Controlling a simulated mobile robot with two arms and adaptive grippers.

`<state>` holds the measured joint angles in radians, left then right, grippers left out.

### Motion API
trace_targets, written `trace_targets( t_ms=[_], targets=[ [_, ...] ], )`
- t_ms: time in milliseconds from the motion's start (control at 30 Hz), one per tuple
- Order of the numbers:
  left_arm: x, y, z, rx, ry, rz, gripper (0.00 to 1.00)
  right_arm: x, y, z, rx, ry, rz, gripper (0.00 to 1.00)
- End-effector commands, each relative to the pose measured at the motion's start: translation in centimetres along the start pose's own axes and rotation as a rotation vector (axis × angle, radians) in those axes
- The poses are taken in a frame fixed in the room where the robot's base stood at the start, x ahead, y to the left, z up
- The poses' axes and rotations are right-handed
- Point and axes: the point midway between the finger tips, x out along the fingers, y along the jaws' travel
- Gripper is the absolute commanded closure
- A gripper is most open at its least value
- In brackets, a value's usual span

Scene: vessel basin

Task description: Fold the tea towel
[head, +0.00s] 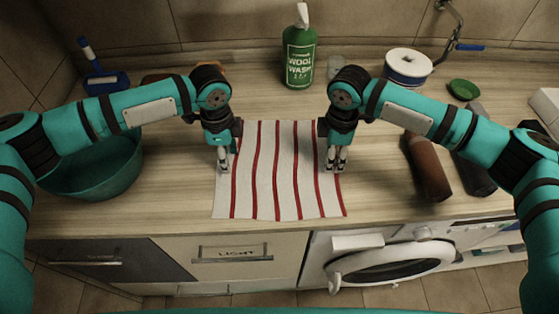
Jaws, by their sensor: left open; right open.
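The tea towel (266,180) is white with red stripes and lies spread flat on the wooden counter. Its near edge is close to the counter's front edge. My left gripper (223,168) points down at the towel's left edge, and its fingers are open. My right gripper (337,167) points down at the towel's right edge, also open. Both are about midway between the towel's far and near edges. I cannot tell whether the fingertips touch the cloth. The grippers and wrists hide small parts of the towel's side edges.
A green wool wash bottle (299,55) stands behind the towel. A teal basin (97,170) is at the left, under my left arm. Brown (428,168) and dark (474,165) bottles lie at the right. A washing machine (385,262) is below the counter.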

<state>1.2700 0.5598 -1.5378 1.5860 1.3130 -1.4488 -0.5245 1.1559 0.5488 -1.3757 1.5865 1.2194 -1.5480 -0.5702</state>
Motion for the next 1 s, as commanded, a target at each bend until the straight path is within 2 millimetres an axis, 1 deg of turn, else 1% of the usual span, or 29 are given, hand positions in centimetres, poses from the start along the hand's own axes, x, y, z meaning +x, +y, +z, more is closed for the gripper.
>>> trace_targets(
  t_ms=[100, 133, 800, 1000],
  targets=[
    [0.42, 0.01, 0.0, 0.0, 0.0, 0.0, 0.56, 0.4, 0.0, -0.01, 0.0, 0.0, 0.0, 0.56],
    [0.28, 0.0, 0.0, 0.0, 0.0, 0.0, 0.56, 0.26, 0.02, -0.01, 0.0, 0.0, 0.0, 0.56],
    [0.53, 0.08, 0.03, 0.0, -0.001, 0.003, 1.0, 0.49, -0.03, 0.03, 0.001, -0.001, -0.001, 1.0],
    [0.6, 0.1, 0.06, 0.0, -0.002, 0.003, 1.0, 0.54, -0.04, 0.05, 0.001, -0.001, -0.002, 1.0]
  ],
)
